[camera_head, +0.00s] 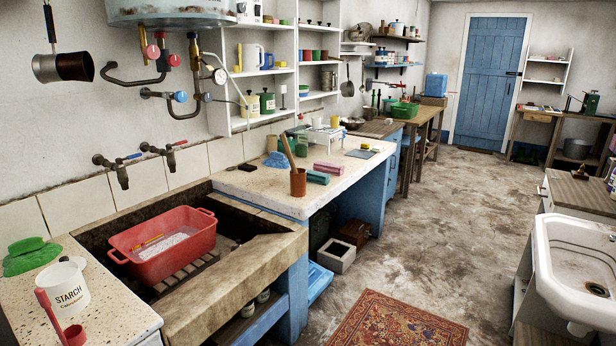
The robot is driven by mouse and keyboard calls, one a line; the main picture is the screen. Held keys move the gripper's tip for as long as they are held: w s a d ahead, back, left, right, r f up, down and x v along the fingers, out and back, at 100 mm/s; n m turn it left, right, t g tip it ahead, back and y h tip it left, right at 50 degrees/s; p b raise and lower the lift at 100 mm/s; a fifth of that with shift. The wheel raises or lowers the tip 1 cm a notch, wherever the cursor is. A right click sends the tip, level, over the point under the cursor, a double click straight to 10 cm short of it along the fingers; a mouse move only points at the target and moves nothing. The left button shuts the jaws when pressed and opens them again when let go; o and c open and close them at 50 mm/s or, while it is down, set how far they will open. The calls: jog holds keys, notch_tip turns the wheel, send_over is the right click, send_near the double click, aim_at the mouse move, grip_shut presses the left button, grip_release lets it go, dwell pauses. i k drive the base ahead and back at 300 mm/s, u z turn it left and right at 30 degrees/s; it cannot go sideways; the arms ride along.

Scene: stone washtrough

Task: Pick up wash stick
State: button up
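A wooden stick (287,151) stands tilted in a brown cup (298,183) on the speckled counter right of the stone trough; its lower end is hidden in the cup. A thin orange-yellow stick (148,243) lies in the red tub (200,236), which holds whitish contents and sits in the stone trough (262,262). I cannot tell for certain which of these is the wash stick. My gripper is not in view.
A starch tub (66,290), a red ladle-like tool (48,312) and green cloth-like items (30,258) are on the near left counter. Two taps hang over the trough. The floor (400,235) is mostly clear, with a patterned rug (395,325) and a white sink (580,255) at right.

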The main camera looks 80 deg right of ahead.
aim_at(287, 149)
jog(key=z, duration=2.45)
